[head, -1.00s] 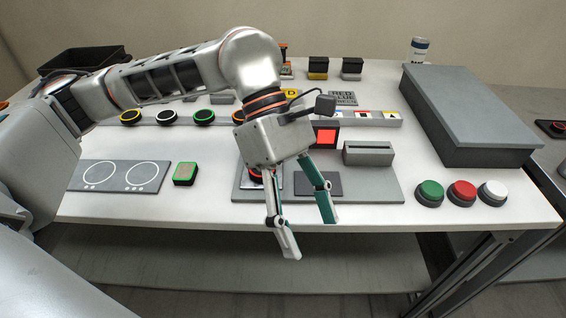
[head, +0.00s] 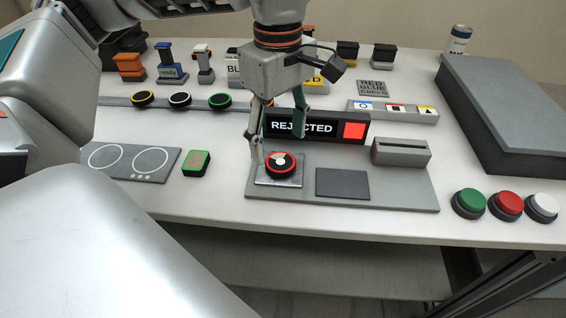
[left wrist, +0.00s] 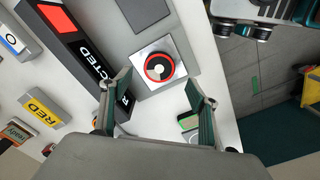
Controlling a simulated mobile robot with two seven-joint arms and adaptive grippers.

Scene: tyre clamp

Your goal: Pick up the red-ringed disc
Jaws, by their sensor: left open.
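The red-ringed disc (head: 281,163), black with a red ring and a pale mark on top, lies on a square metal plate (head: 262,183) of the grey station. It also shows in the left wrist view (left wrist: 160,68), beyond the fingertips and roughly between them. My left gripper (head: 279,145) is open and empty. Its fingers point down above and behind the disc, with one fingertip close to the plate's left edge in the head view. I cannot tell if that finger touches anything. My right gripper is not in view.
A "REJECTED" display (head: 310,128) with a red square stands right behind the plate. A dark pad (head: 342,184) and a slotted grey block (head: 401,151) are to the right. A green-rimmed block (head: 196,164) is to the left. Several push buttons (head: 469,203) stand at the front right.

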